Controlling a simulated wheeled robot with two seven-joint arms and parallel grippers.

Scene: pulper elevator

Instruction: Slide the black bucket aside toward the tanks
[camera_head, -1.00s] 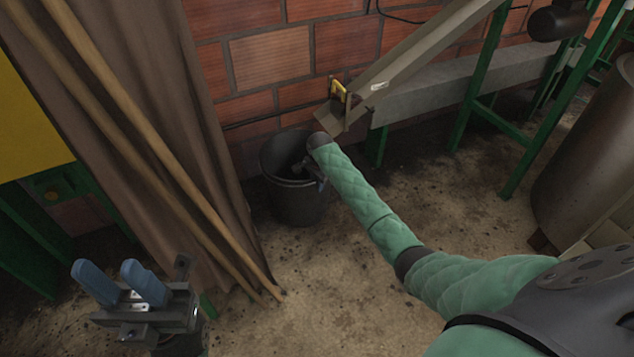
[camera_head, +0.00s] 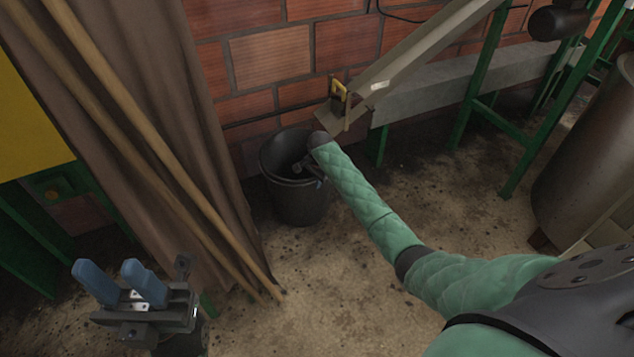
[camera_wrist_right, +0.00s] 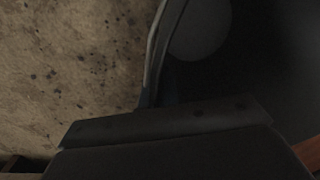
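The black bucket (camera_head: 297,204) stands on the floor by the brick wall, below the lower end of the sloping chute. My right gripper (camera_head: 311,174) is at the bucket's right rim, partly hidden by my forearm. In the right wrist view, the bucket's rim (camera_wrist_right: 157,45) runs down between the dark, close-set fingers (camera_wrist_right: 157,96), which look shut on it. The bucket's dark inside fills the right of that view. My left gripper (camera_head: 120,284) is open and empty at the lower left, away from the bucket. The steel tank (camera_head: 590,160) stands at the far right.
A brown curtain (camera_head: 150,120) and two wooden poles (camera_head: 190,190) are left of the bucket. The chute (camera_head: 410,60) slopes above it, with a green frame (camera_head: 480,100) behind right. Concrete floor (camera_head: 440,205) between bucket and tank is mostly clear.

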